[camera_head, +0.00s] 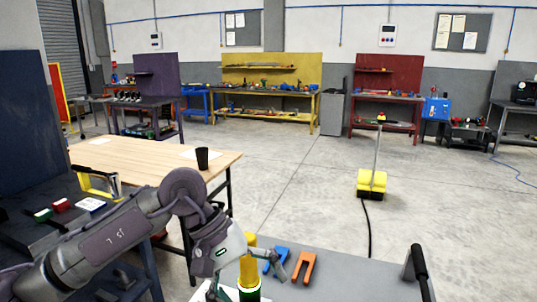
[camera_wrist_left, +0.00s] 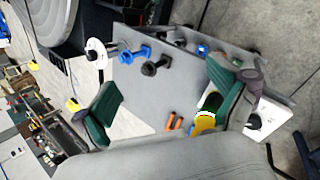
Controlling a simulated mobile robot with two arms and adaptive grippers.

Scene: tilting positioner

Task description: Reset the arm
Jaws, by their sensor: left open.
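My left gripper (camera_head: 250,276) is open, with its fingers beside a yellow cylinder (camera_head: 249,262) with a green band at the bottom edge of the head view. In the left wrist view the gripper (camera_wrist_left: 165,98) shows two spread green pads. The yellow and green cylinder (camera_wrist_left: 206,118) is close to the right pad, partly behind it; I cannot tell whether they touch. A black handle (camera_head: 420,266) stands at the lower right of the head view; whether it is the arm of the task I cannot tell. My right gripper is out of view.
Blue (camera_head: 277,261) and orange (camera_head: 304,266) forked pieces lie on the grey bench (camera_head: 345,280). Blue (camera_wrist_left: 135,54) and black (camera_wrist_left: 156,66) fittings show in the wrist view. A wooden table (camera_head: 150,155) with a black cup (camera_head: 202,158) stands behind my left arm.

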